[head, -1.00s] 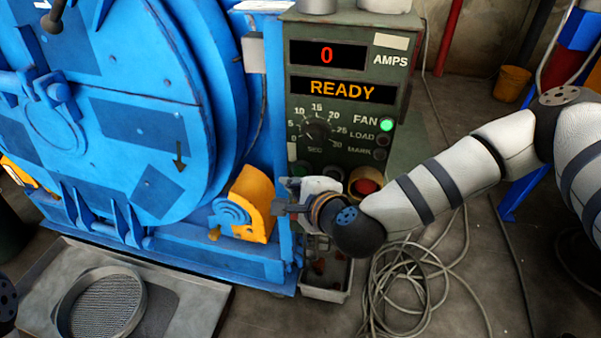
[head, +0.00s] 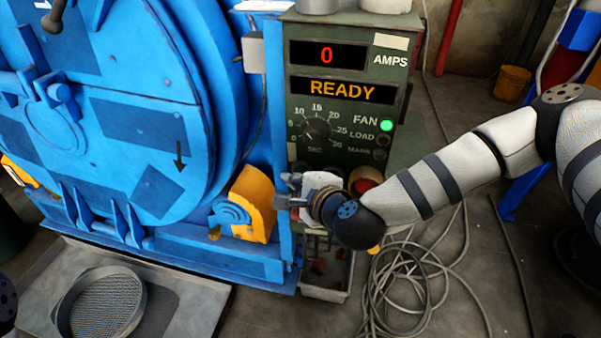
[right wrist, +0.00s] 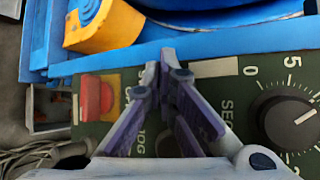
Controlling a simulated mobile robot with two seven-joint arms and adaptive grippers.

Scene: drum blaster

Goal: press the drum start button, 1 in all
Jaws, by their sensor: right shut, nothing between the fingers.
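The green control panel (head: 340,120) stands at the right of the blue drum machine (head: 110,90). Its displays read 0 AMPS and READY, and the FAN lamp (head: 386,126) is lit green. My right gripper (head: 283,190) is shut and empty at the panel's lower left. In the right wrist view its fingertips (right wrist: 167,66) are close in front of the panel; I cannot tell whether they touch it. A label starting with S and a JOG label show partly around the fingers. I cannot make out the start button; the gripper covers that area. My left gripper is out of view.
A red button (right wrist: 104,98) on a yellow plate and a timer knob (right wrist: 290,120) flank the fingers. A yellow-orange guard (head: 254,203) is left of the gripper. A grey bin (head: 327,275) and coiled cable (head: 420,285) lie below on the floor.

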